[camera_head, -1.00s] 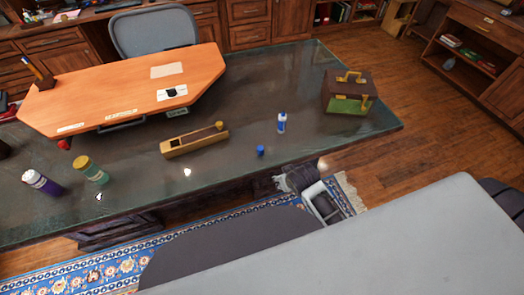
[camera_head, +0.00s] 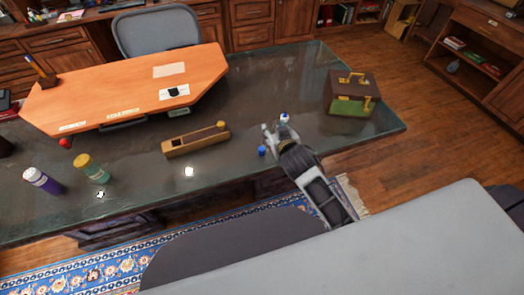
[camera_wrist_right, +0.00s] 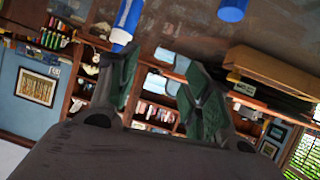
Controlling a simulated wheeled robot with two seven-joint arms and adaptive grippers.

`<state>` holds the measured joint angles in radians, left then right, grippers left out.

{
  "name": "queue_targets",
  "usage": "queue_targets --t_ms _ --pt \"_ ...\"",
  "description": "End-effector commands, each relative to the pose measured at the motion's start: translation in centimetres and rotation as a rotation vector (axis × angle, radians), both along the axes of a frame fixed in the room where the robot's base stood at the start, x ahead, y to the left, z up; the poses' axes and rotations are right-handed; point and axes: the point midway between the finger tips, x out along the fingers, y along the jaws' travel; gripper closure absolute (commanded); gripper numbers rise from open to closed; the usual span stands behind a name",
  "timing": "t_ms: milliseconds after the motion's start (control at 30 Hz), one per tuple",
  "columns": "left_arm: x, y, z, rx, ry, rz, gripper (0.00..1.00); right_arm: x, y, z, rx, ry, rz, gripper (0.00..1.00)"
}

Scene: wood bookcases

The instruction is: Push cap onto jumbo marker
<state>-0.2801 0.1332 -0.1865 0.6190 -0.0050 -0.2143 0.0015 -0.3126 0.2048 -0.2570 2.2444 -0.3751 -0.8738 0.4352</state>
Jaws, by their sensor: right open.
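The jumbo marker (camera_head: 284,117), white and blue, stands on the dark desk; the right gripper hides its lower part in the head view. The marker also shows at the top of the wrist view (camera_wrist_right: 126,24), which looks upside down. The blue cap (camera_head: 262,151) sits on the desk near the front edge, left of the right gripper; it also shows in the wrist view (camera_wrist_right: 233,9). My right gripper (camera_head: 279,130) is open and empty, close to the marker. Its spread fingers (camera_wrist_right: 162,62) show in the wrist view. My left gripper is not in view.
A long wooden box (camera_head: 196,142) lies left of the cap. A brown and green box with gold handles (camera_head: 350,94) stands at the right. An orange raised board (camera_head: 130,90) covers the back left.

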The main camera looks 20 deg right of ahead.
Motion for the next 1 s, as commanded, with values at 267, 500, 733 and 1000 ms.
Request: queue_targets --t_ms 267,500,733,1000 --pt "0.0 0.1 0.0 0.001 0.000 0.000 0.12 3.8 2.6 6.5 0.029 -0.268 0.063 0.51" --pt "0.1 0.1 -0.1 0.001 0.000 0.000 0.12 5.5 5.6 11.9 0.059 -0.475 0.160 0.51" --pt "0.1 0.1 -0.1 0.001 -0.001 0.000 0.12 5.9 9.0 16.6 0.085 -0.649 0.289 0.51" --pt "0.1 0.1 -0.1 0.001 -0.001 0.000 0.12 5.1 13.6 21.0 0.107 -0.812 0.480 0.51"
